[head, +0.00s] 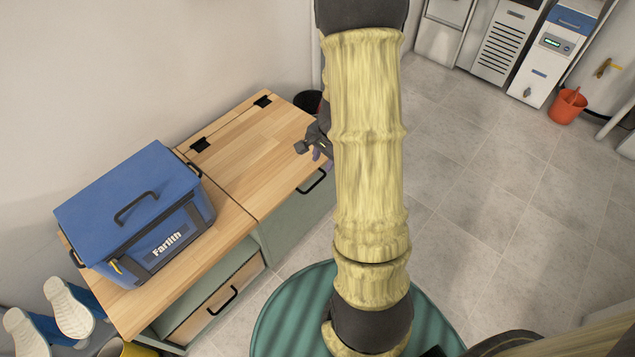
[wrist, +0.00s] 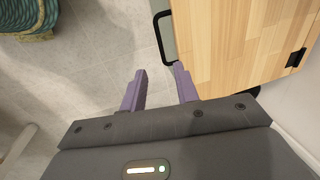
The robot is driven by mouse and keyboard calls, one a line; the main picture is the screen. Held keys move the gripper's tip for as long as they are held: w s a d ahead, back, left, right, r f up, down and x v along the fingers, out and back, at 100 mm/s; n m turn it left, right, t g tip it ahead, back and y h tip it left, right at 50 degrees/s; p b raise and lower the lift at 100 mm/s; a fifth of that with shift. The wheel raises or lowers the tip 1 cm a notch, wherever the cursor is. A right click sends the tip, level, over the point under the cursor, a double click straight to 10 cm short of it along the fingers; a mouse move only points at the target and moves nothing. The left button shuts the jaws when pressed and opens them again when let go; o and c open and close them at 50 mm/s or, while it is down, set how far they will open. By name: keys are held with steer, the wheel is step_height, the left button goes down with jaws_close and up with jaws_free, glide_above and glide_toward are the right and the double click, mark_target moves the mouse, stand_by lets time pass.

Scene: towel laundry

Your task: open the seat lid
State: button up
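The seat lid (head: 255,140) is a light wood panel, the right part of the bench top, lying flat and closed. Two black hinges (head: 200,145) are along its wall side. A black handle (head: 312,181) is on the green front below it. My gripper (head: 318,150) is at the lid's front right edge, partly hidden behind my arm. In the wrist view my gripper (wrist: 160,70) has two purple fingers apart with nothing between them. The right fingertip overlaps the front edge of the lid (wrist: 235,40); I cannot tell whether they touch. The handle (wrist: 159,38) shows just past the fingertips.
A blue cooler bag (head: 138,205) stands on the left part of the bench, beside the lid. A green round ribbed object (head: 285,315) is on the floor in front. An orange bucket (head: 567,106) is far right. Tiled floor (head: 470,190) is clear.

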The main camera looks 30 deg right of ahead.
mark_target(316, 183)
steer(key=f+b, duration=0.1)
steer(key=f, duration=0.2)
steer(key=w+f+b, duration=0.1)
steer(key=f+b, duration=0.1)
steer(key=f, duration=0.2)
steer(key=w+f+b, duration=0.1)
steer(key=f, duration=0.3)
steer(key=shift+a+b, duration=0.3)
steer(key=shift+a, duration=0.1)
jaws_close()
